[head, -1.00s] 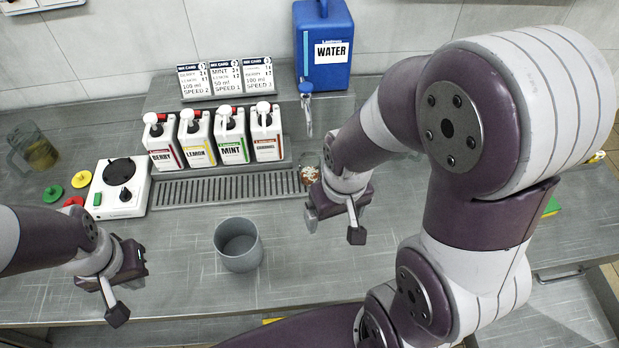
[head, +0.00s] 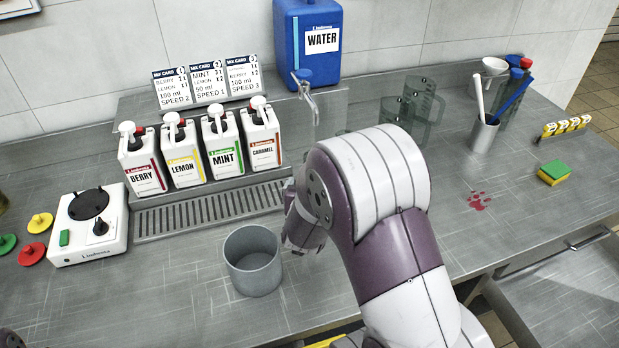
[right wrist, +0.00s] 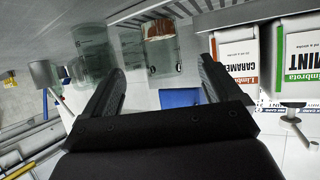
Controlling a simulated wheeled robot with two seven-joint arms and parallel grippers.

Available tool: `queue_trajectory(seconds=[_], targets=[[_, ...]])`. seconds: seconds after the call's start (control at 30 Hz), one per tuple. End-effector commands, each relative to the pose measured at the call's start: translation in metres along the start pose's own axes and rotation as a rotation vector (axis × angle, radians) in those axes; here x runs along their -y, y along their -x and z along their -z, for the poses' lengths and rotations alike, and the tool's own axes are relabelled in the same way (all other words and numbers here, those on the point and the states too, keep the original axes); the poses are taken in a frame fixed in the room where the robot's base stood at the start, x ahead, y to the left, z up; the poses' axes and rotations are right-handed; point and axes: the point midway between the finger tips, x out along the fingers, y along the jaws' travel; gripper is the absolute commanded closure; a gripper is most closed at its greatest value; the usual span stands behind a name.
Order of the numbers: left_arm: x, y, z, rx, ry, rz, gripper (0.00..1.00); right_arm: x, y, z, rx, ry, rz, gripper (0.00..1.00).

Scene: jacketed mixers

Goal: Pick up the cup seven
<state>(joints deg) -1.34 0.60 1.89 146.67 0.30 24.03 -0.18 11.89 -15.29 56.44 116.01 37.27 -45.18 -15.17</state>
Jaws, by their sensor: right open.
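No number seven is readable on any cup, so I cannot tell which one is cup seven. Clear cups (right wrist: 92,60) also show at the upper left of the right wrist view. A clear cup with brownish contents (right wrist: 163,50) lies beyond the gap between my right fingers. My right gripper (right wrist: 162,88) is open and empty. My left gripper is out of view; only a dark fragment shows at the lower left corner.
A grey pot (head: 253,262) stands just left of my right wrist. Syrup bottles (head: 228,145) stand behind a drain grate (head: 205,208). A blue water container (head: 308,50), white mixer base (head: 90,225), utensil holder (head: 484,135) and sponge (head: 554,173) surround the counter.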

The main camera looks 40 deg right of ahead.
Motion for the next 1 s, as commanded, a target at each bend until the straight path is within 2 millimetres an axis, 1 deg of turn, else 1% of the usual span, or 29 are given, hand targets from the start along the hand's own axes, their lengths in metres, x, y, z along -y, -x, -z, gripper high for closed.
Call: queue_trajectory(seconds=[0.03, 0.13, 0.2, 0.37, 0.53, 0.63, 0.83, 0.87, 0.9, 0.97, 1.0], targets=[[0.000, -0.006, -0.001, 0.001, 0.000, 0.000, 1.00, -0.001, -0.014, -0.004, 0.004, -0.001, -0.004, 0.08], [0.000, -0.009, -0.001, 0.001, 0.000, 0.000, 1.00, -0.001, -0.036, -0.004, 0.004, -0.001, -0.002, 0.08], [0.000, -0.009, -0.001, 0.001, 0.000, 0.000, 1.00, 0.000, -0.047, -0.003, 0.004, -0.001, 0.000, 0.08], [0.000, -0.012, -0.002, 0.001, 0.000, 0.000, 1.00, -0.001, -0.066, -0.003, 0.004, -0.001, 0.000, 0.08], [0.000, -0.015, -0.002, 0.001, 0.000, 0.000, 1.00, -0.003, -0.098, -0.004, 0.005, 0.000, 0.002, 0.08], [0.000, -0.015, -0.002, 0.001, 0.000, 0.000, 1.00, -0.002, -0.107, -0.003, 0.005, 0.000, 0.003, 0.08], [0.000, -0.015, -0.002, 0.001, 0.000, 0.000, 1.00, -0.002, -0.108, -0.002, 0.005, 0.000, 0.004, 0.08], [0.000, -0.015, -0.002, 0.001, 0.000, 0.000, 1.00, -0.002, -0.108, -0.002, 0.005, 0.000, 0.004, 0.15], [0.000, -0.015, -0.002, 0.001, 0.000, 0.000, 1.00, -0.002, -0.108, -0.002, 0.005, 0.000, 0.004, 0.28], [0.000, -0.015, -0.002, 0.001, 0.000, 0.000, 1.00, -0.002, -0.107, -0.002, 0.005, 0.000, 0.004, 0.48], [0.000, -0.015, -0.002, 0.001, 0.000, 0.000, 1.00, -0.002, -0.107, -0.002, 0.005, 0.000, 0.004, 0.61]])
